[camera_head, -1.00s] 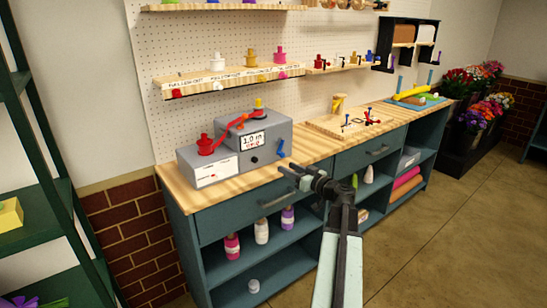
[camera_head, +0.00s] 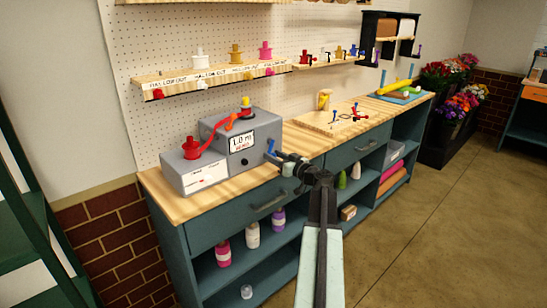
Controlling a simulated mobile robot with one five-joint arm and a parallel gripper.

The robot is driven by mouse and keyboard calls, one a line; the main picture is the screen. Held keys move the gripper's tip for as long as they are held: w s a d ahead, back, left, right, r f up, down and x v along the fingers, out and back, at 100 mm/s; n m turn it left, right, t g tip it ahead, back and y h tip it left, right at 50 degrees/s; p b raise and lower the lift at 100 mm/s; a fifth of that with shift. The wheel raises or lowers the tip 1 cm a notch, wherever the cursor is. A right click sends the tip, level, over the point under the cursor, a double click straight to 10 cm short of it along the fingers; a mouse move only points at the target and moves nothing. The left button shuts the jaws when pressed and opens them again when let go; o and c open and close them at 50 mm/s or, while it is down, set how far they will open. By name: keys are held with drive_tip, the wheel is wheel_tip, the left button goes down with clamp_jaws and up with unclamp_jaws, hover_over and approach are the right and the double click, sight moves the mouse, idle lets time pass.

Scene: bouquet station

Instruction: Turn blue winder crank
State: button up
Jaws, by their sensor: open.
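The grey winder machine (camera_head: 219,157) stands on the left part of the wooden counter, with a red spool, a red ribbon and a small display on it. Its blue crank (camera_head: 270,147) sticks out at the right end of the front face. My gripper (camera_head: 274,157) is open, with its fingertips at or very near the crank in the picture. The fingers partly cover the crank's lower part, and I cannot tell whether they touch it or are around it.
A wooden board (camera_head: 345,118) with small red and blue parts lies further right on the counter. A shelf (camera_head: 210,79) with spools hangs above the machine. Bottles (camera_head: 252,235) stand in the cubbies below. The floor (camera_head: 440,220) to the right is clear.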

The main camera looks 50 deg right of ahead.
drive_tip(key=shift+w, duration=0.3)
drive_tip(key=shift+c, duration=0.3)
